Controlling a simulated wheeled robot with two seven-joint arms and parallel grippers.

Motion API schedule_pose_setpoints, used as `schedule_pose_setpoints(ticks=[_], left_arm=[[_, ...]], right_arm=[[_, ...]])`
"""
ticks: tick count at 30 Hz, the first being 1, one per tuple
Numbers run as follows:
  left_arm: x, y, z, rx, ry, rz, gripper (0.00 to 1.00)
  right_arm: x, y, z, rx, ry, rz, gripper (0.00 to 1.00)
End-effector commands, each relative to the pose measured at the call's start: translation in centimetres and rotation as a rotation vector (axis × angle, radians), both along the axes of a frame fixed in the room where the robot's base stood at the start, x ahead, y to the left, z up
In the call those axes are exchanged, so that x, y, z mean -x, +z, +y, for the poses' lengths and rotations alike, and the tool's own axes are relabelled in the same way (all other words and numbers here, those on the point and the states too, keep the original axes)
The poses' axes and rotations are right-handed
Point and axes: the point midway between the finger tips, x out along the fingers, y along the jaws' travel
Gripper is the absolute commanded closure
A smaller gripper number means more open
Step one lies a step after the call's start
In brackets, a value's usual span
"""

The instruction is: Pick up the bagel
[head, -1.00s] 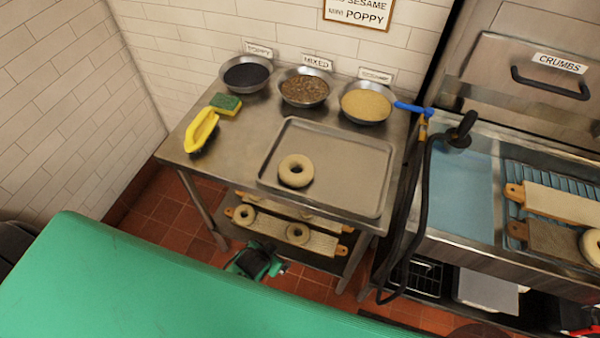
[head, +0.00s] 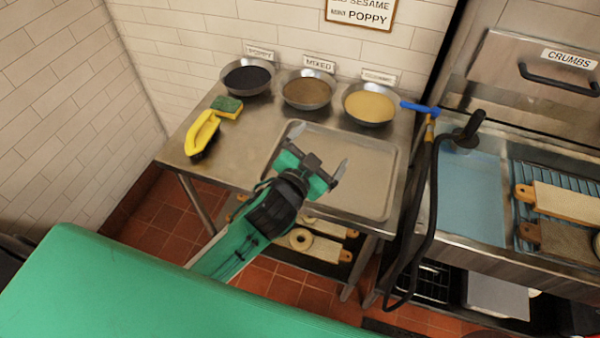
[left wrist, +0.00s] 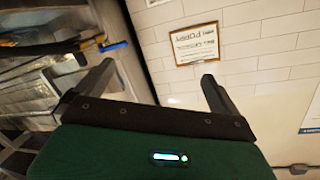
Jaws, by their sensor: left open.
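My left gripper (head: 318,150) is over the metal tray (head: 374,213) on the steel table, its two fingers spread and nothing seen between them. The bagel on the tray does not show now; my gripper and forearm cover its place. In the left wrist view the open fingers of this gripper (left wrist: 156,82) frame the tiled wall and a framed sign, with no bagel in sight. Whether the gripper touches anything I cannot tell. A bagel (head: 300,239) on a board shows on the shelf below. My right gripper is not in view.
Bowls of poppy (head: 247,77), mixed (head: 307,91) and sesame (head: 369,105) line the table's back. A sink unit with a black hose (head: 432,215) stands at right. The tray's right part is clear.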

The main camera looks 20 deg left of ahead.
Motion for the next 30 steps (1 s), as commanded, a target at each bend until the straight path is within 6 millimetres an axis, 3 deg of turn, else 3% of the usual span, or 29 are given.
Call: schedule_pose_setpoints(ticks=[3, 6, 9, 13, 17, 22, 26, 30], left_arm=[[-1.4, 5.5, -4.1, -0.057, -0.137, -0.248, 0.0], [-1.2, 9.7, -8.2, -0.122, -0.286, -0.47, 0.0], [0.2, 12.6, -12.1, -0.203, -0.452, -0.672, 0.0], [2.9, 14.1, -16.6, -0.336, -0.693, -0.902, 0.0], [5.7, 13.0, -19.7, -0.507, -0.957, -1.079, 0.0], [7.7, 8.4, -20.5, -0.789, -1.324, -1.204, 0.0], [7.1, 3.8, -18.2, -1.049, -1.604, -1.195, 0.0], [4.4, -0.5, -12.9, -1.359, -1.884, -1.062, 0.0]], right_arm=[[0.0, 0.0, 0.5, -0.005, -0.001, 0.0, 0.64], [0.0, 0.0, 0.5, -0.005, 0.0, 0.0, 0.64], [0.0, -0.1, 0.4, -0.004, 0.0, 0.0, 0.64], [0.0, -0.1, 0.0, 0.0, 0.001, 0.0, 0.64], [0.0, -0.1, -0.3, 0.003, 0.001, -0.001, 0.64], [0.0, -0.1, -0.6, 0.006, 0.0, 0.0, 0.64], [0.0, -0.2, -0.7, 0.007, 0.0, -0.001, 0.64], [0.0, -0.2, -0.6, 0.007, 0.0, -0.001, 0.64]])
